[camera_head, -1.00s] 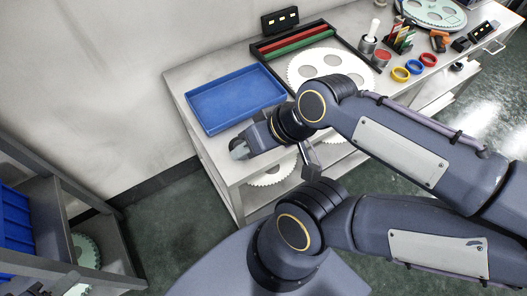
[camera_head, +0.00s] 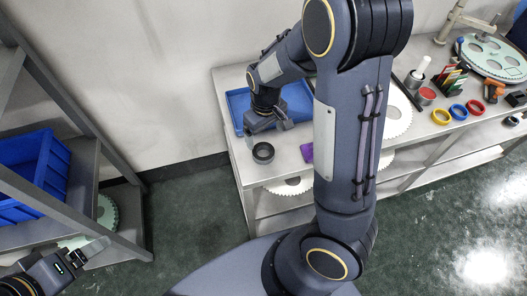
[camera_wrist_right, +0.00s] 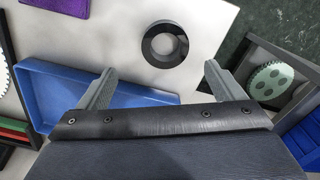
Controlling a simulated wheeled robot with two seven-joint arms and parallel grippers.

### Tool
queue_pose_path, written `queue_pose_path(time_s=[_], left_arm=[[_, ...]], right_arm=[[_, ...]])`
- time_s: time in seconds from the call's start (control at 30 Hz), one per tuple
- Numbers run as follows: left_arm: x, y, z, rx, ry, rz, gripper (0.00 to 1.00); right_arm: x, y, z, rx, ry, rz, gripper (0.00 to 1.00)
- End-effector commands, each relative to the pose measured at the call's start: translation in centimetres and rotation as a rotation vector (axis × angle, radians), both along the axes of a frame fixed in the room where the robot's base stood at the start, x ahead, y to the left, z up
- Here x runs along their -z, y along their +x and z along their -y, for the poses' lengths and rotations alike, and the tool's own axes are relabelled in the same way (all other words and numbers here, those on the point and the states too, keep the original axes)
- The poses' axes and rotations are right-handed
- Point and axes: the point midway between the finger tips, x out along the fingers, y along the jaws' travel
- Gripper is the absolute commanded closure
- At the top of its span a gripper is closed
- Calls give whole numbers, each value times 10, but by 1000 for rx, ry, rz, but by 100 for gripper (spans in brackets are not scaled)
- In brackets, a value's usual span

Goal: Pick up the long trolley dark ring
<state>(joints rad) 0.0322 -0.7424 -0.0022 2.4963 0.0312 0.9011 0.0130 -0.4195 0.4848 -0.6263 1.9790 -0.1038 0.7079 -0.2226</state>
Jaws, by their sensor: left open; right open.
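The dark ring (camera_head: 263,158) lies flat on the near-left part of the long light-grey trolley top (camera_head: 285,165). It also shows in the right wrist view (camera_wrist_right: 165,61), ahead of the fingertips and between their lines. My right gripper (camera_head: 268,126) is open and empty above the trolley, just behind the ring in the head view and beside the blue tray. Its two fingers show apart in the right wrist view (camera_wrist_right: 160,80). My left gripper (camera_head: 90,250) is at the lower left, near the shelf rack, away from the ring.
The blue tray (camera_head: 240,108) is partly hidden by my right arm. A purple item (camera_head: 307,152) lies right of the ring. Yellow (camera_head: 441,117), blue (camera_head: 459,112) and red (camera_head: 475,107) rings sit further right. A rack with a blue bin (camera_head: 25,175) stands left.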

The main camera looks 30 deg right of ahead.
Motion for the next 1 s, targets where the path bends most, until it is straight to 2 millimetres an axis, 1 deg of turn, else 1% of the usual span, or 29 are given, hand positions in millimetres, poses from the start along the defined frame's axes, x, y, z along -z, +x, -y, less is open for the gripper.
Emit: queue_pose_path(time_s=[0.1,0.27,0.43,0.5,0.63,0.83,0.87,1.0], left_arm=[[1,0,0,0,0,0,20],[0,0,0,0,0,0,20],[-4,0,0,0,0,0,20],[-3,0,0,0,0,0,20],[-3,0,0,0,0,0,20],[-3,0,0,0,0,0,20],[-3,0,0,0,0,0,20],[-3,0,0,0,0,0,20]], right_arm=[[14,0,1,-2,-6,-6,11],[32,-2,-2,-2,-4,-7,11],[57,-5,-8,-1,-4,-8,11],[67,-4,-7,0,-4,-6,11],[75,-3,-8,0,-3,-4,11],[76,-3,-8,0,-2,-2,11],[76,-3,-8,0,-2,-2,13],[76,-3,-8,0,-2,-2,31]])
